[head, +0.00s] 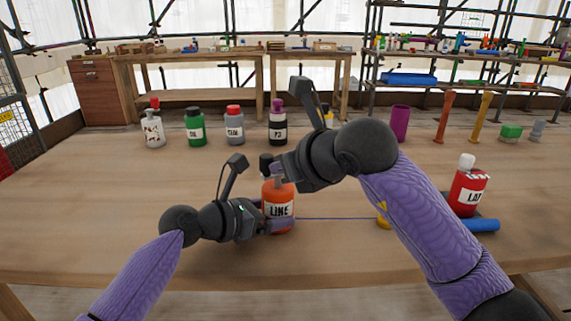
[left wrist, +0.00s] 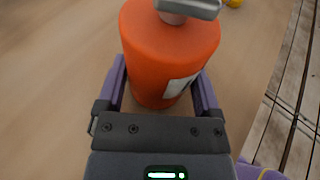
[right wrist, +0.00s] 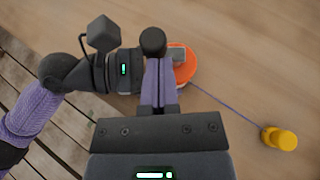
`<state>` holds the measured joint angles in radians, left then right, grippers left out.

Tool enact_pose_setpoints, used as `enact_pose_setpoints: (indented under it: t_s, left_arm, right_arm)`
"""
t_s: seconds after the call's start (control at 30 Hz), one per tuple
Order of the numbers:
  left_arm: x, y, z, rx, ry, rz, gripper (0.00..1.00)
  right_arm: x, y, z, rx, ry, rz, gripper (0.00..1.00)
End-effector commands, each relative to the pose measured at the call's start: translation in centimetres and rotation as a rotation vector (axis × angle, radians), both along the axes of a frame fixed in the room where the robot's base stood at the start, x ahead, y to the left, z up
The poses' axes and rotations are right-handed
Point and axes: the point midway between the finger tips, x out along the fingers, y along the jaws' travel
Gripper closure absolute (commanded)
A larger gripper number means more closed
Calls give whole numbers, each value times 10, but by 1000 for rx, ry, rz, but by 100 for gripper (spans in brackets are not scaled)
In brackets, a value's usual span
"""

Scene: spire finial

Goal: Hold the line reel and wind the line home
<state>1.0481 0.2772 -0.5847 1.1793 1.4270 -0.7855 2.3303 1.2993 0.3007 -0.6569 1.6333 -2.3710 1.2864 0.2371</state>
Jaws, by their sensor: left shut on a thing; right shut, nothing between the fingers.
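The line reel (head: 279,209) is an orange, bottle-shaped body with a LINE label, upright on the bench. My left gripper (head: 268,215) is shut around its sides; both fingers show against it in the left wrist view (left wrist: 163,90). A grey crank arm (left wrist: 195,8) is on top, with a black knob (right wrist: 152,42). My right gripper (right wrist: 158,62) is shut and empty, fingertips right beside the knob; whether they touch it I cannot tell. A thin blue line (head: 335,218) runs from the reel to a yellow piece (right wrist: 280,138) on the bench, partly hidden by my right arm in the head view.
A red LAP bottle (head: 467,190) and a blue cylinder (head: 482,225) stand and lie at the right. Several bottles, including a green one (head: 194,127), stand along the back. The bench (head: 90,215) is clear at the left.

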Motion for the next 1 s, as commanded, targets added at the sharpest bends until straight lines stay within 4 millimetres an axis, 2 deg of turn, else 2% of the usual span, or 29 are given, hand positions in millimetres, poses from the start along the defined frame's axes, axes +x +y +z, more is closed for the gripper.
enact_pose_setpoints:
  t_s: [0.33, 1.0]
  left_arm:
    - [0, 0, -1, 1, 0, -1, 49]
    - [0, 0, 0, 1, 0, -1, 49]
  right_arm:
    - [-1, 8, 2, 3, -6, -167, 100]
    - [7, 28, 2, 2, -3, -169, 100]
